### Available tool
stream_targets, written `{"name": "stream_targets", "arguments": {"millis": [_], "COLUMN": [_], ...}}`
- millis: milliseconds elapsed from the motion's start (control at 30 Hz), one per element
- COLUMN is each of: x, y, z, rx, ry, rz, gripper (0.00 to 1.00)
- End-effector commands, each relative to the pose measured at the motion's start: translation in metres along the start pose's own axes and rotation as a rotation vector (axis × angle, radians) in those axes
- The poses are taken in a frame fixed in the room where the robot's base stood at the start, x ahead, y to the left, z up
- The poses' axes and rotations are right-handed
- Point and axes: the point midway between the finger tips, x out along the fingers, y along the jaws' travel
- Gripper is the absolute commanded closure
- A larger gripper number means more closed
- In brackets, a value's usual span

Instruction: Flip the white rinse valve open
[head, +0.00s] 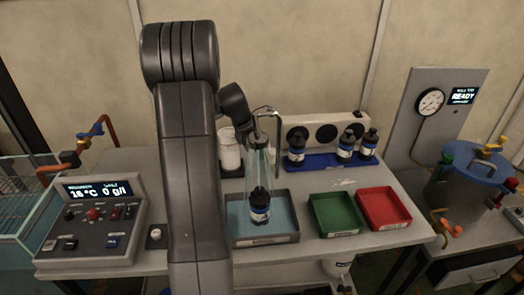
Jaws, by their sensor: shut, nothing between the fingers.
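A thin grey pipe (278,145) with a bent top stands over the blue-grey tray (240,238) in the middle of the table. A small pale part (266,109) at the top of this pipe may be the white rinse valve; it is too small to tell its position. My arm rises in front, and its dark wrist reaches down toward the pipe. My gripper (251,136) is small and partly hidden beside the pipe; it looks shut and empty. A clear cylinder (258,165) shows below it.
A control panel (95,225) stands at the left. Green (334,214) and red (384,208) trays lie right of the blue-grey one. Several dark bottles stand in a blue rack (325,162) behind. A vessel with coloured handles (465,185) stands at the far right.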

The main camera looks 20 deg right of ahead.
Motion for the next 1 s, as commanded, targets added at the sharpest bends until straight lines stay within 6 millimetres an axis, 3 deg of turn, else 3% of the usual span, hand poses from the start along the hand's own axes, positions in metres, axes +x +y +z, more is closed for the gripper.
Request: {"name": "stream_targets", "arguments": {"millis": [133,400,600,767,1000], "x": [-0.011,-0.072,-0.1,-0.103,-0.091], "y": [-0.004,-0.007,-0.01,-0.012,-0.014], "z": [-0.021,-0.02,-0.02,-0.022,-0.039], "rx": [-0.002,0.002,0.002,-0.011,-0.102], "ry": [0.0,0.0,0.001,-0.037,-0.29], "rz": [0.0,0.004,0.001,0.0,0.05], "gripper": [1.0,1.0,1.0,1.0,1.0]}}
